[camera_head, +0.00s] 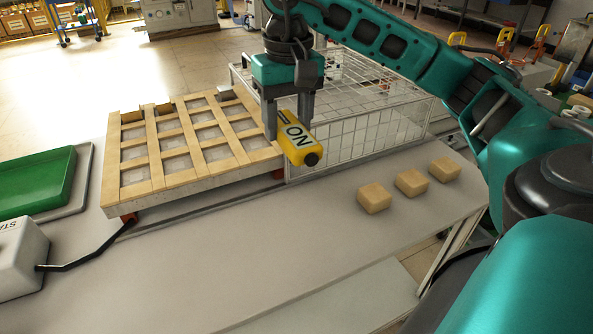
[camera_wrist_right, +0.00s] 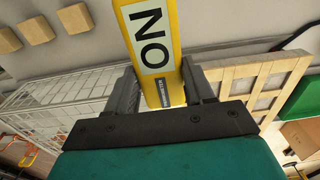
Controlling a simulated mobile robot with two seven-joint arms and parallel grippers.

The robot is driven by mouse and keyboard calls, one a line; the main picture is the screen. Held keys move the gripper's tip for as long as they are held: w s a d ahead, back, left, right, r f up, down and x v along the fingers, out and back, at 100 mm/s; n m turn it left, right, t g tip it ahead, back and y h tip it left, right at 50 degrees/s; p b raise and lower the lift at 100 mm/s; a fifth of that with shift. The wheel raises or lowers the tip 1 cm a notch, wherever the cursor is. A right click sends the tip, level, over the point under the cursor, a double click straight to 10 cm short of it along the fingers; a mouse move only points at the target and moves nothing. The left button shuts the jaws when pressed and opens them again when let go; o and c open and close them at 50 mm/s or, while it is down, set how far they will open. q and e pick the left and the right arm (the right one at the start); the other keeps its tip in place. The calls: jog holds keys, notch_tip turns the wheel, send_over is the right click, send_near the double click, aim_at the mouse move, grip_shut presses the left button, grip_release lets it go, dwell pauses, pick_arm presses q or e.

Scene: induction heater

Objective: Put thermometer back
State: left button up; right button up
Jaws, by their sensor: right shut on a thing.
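In the right wrist view the thermometer (camera_wrist_right: 154,45) sits between the two dark fingers of the gripper (camera_wrist_right: 160,88). My left gripper is not in view.
A slatted wooden rack (camera_head: 160,155) stands left, a white wire basket (camera_head: 345,148) behind right. Three tan blocks (camera_head: 411,182) lie on the grey table (camera_head: 290,240). A green tray (camera_head: 35,182) and white box (camera_head: 18,260) are at left. The front middle of the table is clear.

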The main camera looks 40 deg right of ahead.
jog(key=shift+s+d+r, duration=0.15)
jog(key=shift+d+r, duration=0.05)
jog(key=shift+r, duration=0.15)
jog(key=shift+f+b, duration=0.25)
jog(key=shift+b, duration=0.1)
jog(key=b, duration=0.4)
send_over(293, 213)
notch_tip(293, 213, down, 14)
jog(key=shift+f, duration=0.25)
jog(key=shift+f+b, duration=0.55)
jog(key=shift+f, duration=1.75)
jog(key=shift+f, duration=0.1)
jog(key=o, duration=1.1)
jog(key=shift+o, duration=0.2)
